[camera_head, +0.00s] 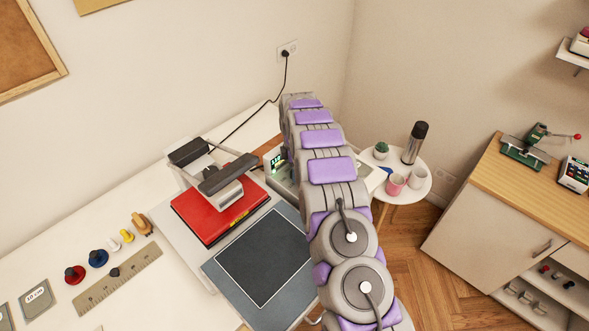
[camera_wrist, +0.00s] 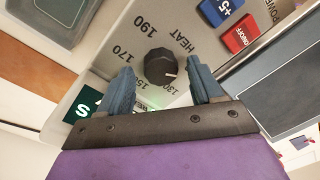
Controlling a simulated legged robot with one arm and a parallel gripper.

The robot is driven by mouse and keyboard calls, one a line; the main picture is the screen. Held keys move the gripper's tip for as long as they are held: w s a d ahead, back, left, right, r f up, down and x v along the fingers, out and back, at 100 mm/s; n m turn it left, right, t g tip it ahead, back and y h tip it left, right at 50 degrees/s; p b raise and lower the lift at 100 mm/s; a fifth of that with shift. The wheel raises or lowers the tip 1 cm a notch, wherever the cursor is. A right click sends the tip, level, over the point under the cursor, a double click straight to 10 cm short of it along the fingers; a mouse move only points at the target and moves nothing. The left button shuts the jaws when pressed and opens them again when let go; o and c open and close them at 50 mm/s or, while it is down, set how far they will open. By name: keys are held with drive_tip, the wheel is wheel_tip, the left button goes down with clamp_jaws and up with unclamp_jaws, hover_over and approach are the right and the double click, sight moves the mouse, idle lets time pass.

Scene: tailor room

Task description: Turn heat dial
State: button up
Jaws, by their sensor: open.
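The heat dial (camera_wrist: 160,66) is a black faceted knob with a white pointer mark, on a light grey control panel (camera_wrist: 105,62). In the wrist view the printed marks 130, 150, 170 and 190 and the word HEAT surround it. The pointer is near the 130 mark. My gripper (camera_wrist: 164,88) is open, with one blue-grey finger on each side of the dial and a visible gap to each. In the head view my arm hides the dial and gripper; part of the panel with a green display (camera_head: 277,160) shows beside the arm.
A red button (camera_wrist: 240,39) and a blue button (camera_wrist: 219,11) sit on the panel right of the dial. The red heat press (camera_head: 221,205) stands left of my arm, with a dark mat (camera_head: 265,258) in front. A round table (camera_head: 411,189) holds cups and a flask.

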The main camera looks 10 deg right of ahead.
drive_tip(key=shift+a+f, duration=0.15)
drive_tip(key=shift+a, duration=0.15)
drive_tip(key=shift+d, duration=0.15)
drive_tip(key=c, duration=1.1)
